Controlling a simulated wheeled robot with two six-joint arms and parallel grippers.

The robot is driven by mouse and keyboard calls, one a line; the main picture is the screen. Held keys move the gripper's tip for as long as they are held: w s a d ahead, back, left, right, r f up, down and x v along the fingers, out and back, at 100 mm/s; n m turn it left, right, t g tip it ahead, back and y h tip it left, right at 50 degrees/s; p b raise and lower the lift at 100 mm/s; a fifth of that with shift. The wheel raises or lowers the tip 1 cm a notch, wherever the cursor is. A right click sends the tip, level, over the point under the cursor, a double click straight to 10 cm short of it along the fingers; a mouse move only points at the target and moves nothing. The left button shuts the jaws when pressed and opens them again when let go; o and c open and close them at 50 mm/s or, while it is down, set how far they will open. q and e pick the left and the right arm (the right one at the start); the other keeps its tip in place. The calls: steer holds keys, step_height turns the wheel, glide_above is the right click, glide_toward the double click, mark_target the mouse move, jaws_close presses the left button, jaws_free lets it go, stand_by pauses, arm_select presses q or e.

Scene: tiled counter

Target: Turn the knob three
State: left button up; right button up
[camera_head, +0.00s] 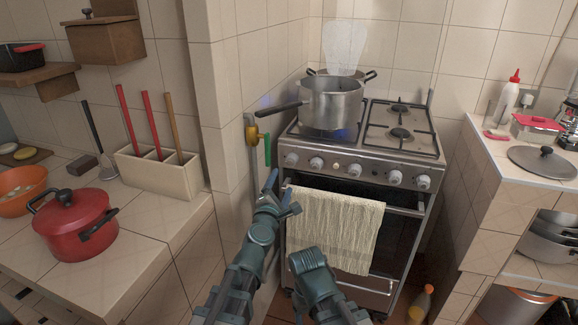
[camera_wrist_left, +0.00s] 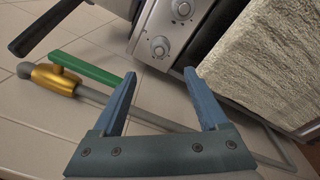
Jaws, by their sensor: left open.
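The steel stove's front panel carries a row of several round knobs. From the left in the head view they include the first knob (camera_head: 291,159), the second knob (camera_head: 316,163), a smaller centre knob (camera_head: 336,167) and another knob (camera_head: 354,170). I cannot tell which counts as knob three. My left gripper (camera_head: 281,184) is open and empty, below and left of the panel, touching no knob. In the left wrist view its spread fingers (camera_wrist_left: 160,75) point toward two knobs, the nearer knob (camera_wrist_left: 159,47) and a farther knob (camera_wrist_left: 181,9). My right gripper (camera_head: 308,260) is in front of the oven towel; its fingers are unclear.
A yellow gas valve with a green lever (camera_head: 267,149) is on the wall left of the stove. A steaming pot (camera_head: 331,104) sits on the stove, its handle pointing left. A towel (camera_head: 336,228) hangs on the oven rail. A red pot (camera_head: 75,225) stands on the left counter.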

mark_target(289, 164)
arm_select(q)
steer(key=x, duration=1.1)
steer(key=shift+w, duration=0.2)
steer(key=shift+c, duration=0.2)
jaws_close()
